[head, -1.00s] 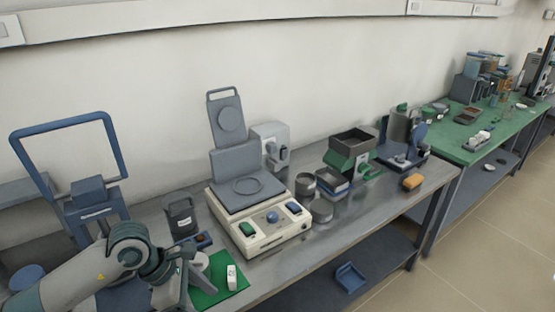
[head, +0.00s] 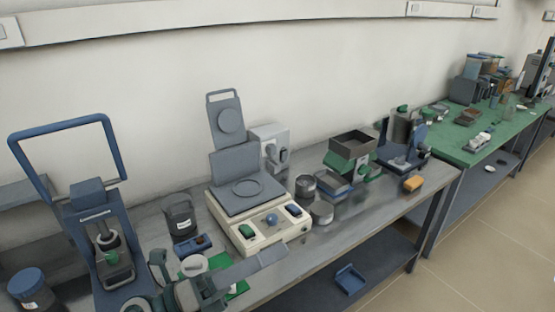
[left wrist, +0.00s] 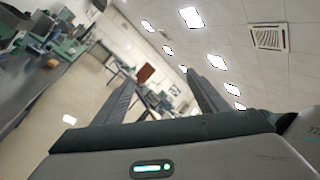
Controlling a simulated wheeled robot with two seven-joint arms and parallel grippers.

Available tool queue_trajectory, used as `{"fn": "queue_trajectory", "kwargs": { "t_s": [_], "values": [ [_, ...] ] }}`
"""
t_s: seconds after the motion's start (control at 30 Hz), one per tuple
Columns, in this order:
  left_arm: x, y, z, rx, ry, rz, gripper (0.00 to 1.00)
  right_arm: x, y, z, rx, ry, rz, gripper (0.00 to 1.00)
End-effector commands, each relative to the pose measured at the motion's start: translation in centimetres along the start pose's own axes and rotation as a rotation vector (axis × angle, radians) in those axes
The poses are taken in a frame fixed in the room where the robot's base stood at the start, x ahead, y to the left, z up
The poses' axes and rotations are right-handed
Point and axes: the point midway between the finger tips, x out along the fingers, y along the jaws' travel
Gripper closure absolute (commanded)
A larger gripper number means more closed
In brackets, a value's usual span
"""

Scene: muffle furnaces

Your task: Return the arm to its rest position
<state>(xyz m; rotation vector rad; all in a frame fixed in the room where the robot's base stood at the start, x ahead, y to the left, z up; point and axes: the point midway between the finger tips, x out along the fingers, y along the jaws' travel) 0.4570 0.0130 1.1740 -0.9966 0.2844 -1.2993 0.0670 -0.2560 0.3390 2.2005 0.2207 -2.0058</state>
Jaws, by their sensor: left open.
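My left arm comes in at the bottom left of the head view, folded low over the front edge of the grey bench (head: 385,209). Its gripper (head: 262,265) points right, in front of the cream device (head: 262,228). In the left wrist view the two fingers of my left gripper (left wrist: 158,82) stand apart with nothing between them. Beyond them are the floor, the far room and the ceiling. My right gripper is in neither view.
A blue-framed press (head: 100,235) stands at the left. A dark container (head: 180,217) stands between it and the cream device. A green mat (head: 238,289) lies partly hidden behind my arm. An orange block (head: 413,183) lies near the bench's right end. The floor (head: 480,240) at the right is clear.

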Motion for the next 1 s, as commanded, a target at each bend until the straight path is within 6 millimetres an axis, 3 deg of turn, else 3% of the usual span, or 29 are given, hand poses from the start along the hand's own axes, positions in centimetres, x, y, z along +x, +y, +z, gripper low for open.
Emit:
{"fn": "queue_trajectory", "kwargs": {
  "t_s": [0.13, 0.23, 0.37, 0.47, 0.57, 0.7, 0.83, 1.0],
  "values": [
    [-2.1, 0.6, 4.8, -0.249, -0.331, 0.001, 0.33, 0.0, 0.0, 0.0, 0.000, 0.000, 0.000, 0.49],
    [-5.0, 2.3, 7.4, -0.419, -0.550, 0.025, 0.33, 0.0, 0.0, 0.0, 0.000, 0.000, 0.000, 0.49],
    [-9.9, 6.0, 9.0, -0.646, -0.828, 0.084, 0.33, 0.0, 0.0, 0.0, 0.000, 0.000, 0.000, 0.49],
    [-14.4, 9.2, 8.5, -0.821, -1.035, 0.150, 0.33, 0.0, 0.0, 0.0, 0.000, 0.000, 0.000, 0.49],
    [-19.0, 12.4, 6.2, -0.996, -1.235, 0.236, 0.33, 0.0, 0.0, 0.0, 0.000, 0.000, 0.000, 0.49],
    [-25.2, 15.9, 0.9, -1.226, -1.488, 0.380, 0.33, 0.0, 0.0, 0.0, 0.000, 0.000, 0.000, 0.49],
    [-29.9, 17.5, -5.6, -1.421, -1.690, 0.534, 0.33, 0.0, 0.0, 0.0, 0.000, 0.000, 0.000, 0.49],
    [-33.8, 17.4, -13.3, -1.609, -1.871, 0.720, 0.33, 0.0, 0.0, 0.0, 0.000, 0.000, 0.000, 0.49]
  ]
}}
